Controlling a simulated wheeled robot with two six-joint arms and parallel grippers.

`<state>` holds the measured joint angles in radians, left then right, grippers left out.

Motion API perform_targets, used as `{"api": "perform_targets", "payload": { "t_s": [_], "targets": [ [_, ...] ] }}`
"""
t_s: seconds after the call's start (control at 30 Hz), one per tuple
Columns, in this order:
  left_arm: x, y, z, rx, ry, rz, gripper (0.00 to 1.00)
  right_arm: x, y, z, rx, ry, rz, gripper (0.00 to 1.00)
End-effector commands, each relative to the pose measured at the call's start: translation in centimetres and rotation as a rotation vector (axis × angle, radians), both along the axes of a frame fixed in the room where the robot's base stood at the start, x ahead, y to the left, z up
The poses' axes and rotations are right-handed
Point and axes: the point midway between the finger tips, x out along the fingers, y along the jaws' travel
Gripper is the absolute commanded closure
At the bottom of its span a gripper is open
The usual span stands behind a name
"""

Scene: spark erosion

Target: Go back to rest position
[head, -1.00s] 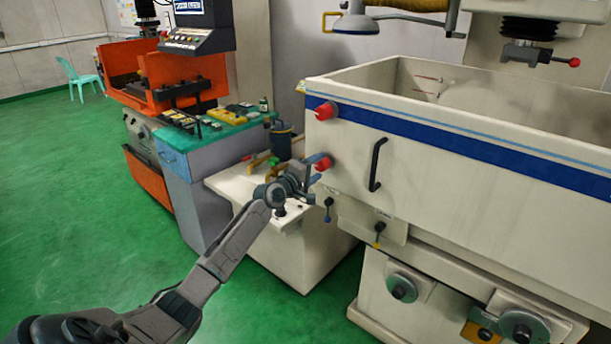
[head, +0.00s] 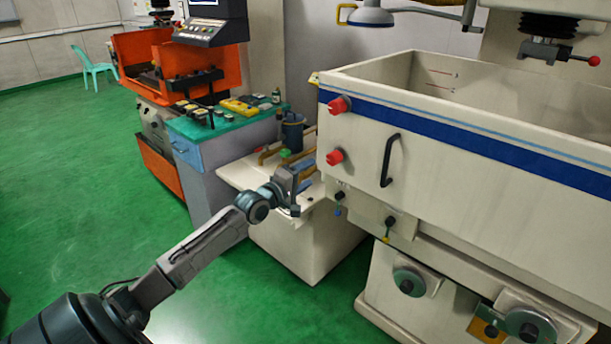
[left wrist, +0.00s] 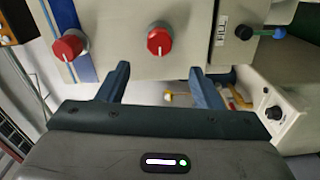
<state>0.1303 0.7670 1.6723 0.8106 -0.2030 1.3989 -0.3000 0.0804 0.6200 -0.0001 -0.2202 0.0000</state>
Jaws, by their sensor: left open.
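My left gripper (head: 303,187) is open and empty in front of the white machine tank (head: 450,160). In the left wrist view its two fingers (left wrist: 158,75) stand apart with nothing between them. The lower red knob (head: 335,157) is up and right of the gripper, with a gap between them in the head view. The upper red knob (head: 339,105) is above it. Both red knobs show beyond the fingers in the left wrist view, one (left wrist: 69,46) at left and one (left wrist: 160,41) nearer the middle. My right gripper is in neither view.
A white bench (head: 240,178) with a dark canister (head: 292,132) stands behind the gripper. A blue-tipped lever (head: 338,208) and a black handle (head: 389,160) are on the machine. An orange machine (head: 160,65) stands farther back. The green floor (head: 70,190) at left is clear.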

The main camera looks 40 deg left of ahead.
Motion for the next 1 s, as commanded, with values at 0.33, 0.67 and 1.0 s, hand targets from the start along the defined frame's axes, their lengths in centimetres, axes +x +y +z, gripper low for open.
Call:
{"api": "perform_targets", "payload": {
  "t_s": [0.33, 0.67, 1.0],
  "targets": [
    [0.0, 0.0, -0.2, 0.002, 0.003, 0.001, 0.41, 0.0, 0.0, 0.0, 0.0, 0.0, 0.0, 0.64],
    [-2.1, 2.6, -16.5, 0.232, 0.21, 0.094, 0.41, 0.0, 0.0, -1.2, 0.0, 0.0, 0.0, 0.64],
    [-12.2, 2.0, -40.7, 0.612, 0.581, 0.05, 0.41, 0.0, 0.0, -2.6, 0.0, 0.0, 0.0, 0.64]
  ]
}}
